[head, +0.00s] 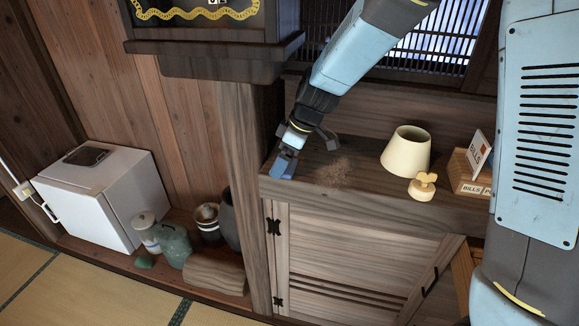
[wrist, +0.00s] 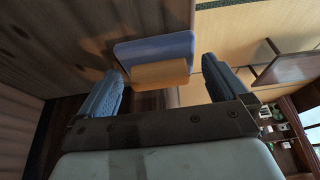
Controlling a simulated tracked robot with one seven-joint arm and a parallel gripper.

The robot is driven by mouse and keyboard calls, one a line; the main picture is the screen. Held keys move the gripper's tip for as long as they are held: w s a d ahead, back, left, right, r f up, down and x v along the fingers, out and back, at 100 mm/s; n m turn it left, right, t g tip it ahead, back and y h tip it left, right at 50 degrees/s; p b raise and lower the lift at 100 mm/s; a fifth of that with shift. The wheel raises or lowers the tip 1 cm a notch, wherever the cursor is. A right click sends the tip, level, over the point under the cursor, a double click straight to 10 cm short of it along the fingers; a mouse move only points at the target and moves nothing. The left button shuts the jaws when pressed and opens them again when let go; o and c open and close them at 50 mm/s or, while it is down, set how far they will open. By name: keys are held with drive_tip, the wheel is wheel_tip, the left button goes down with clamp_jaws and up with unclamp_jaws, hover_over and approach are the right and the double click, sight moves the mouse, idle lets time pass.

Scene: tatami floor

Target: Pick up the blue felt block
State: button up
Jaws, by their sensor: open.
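The blue felt block (wrist: 155,47) has a blue part and an orange-tan part, and lies on the dark wooden cabinet top. In the wrist view it is just ahead of and between the fingertips of my gripper (wrist: 161,70). The fingers stand apart with blue ribbed pads, and I see a gap on each side of the block. In the head view my gripper (head: 290,152) is low over the left end of the cabinet top. The block (head: 284,167) is mostly hidden there by the fingers, and its contact with them cannot be told.
On the cabinet top (head: 330,197) stand a cream lampshade-like pot (head: 407,152), a small wooden key-shaped piece (head: 423,186) and a bills box (head: 467,178). A brown patch (head: 334,173) lies right of my gripper. A wooden post (head: 248,150) rises close to its left.

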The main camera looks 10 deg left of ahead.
drive_tip(key=shift+a+f, duration=0.1)
drive_tip(key=shift+f, duration=0.1)
drive_tip(key=shift+c, duration=0.3)
drive_tip(key=c, duration=0.8)
drive_tip(key=shift+r, duration=0.45)
wheel_tip(320, 180, up, 3)
drive_tip(key=shift+s+f, duration=0.1)
drive_tip(key=shift+f, duration=0.05)
drive_tip(key=s+d+r, duration=0.2)
drive_tip(key=s+r, duration=0.2)
drive_tip(key=s, duration=0.2)
drive_tip(key=s+d+r, duration=0.2)
drive_tip(key=s+r, duration=0.3)
drive_tip(key=s, duration=0.2)
drive_tip(key=shift+d+r, duration=0.2)
drive_tip(key=shift+d, duration=0.1)
